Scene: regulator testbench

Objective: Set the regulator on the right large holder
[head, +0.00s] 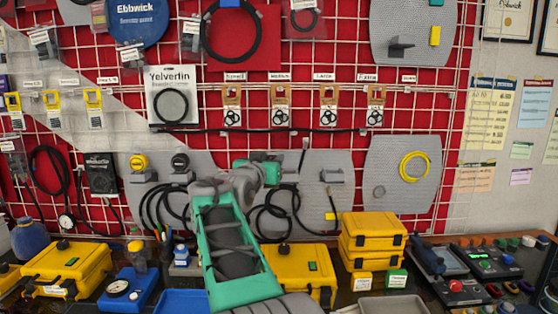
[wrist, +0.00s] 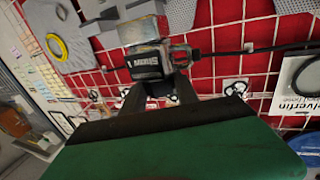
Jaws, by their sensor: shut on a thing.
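My gripper (head: 264,168) is in front of the lower middle grey panel in the head view. In the wrist view my gripper (wrist: 160,86) has its dark fingers closed on the regulator (wrist: 148,62), a grey and black block with a white-lettered label. In the head view the regulator is mostly hidden behind my gripper and wrist. The right large holder (head: 332,176) is a grey bracket on the same panel, to the right of my gripper, and looks empty. The regulator is apart from it.
Two round-topped devices, one yellow (head: 139,162) and one black (head: 180,161), sit on brackets to the left. Black hoses (head: 275,222) hang below my gripper. Yellow cases (head: 372,232) stand on the bench. A yellow coil (head: 414,167) hangs on the right panel.

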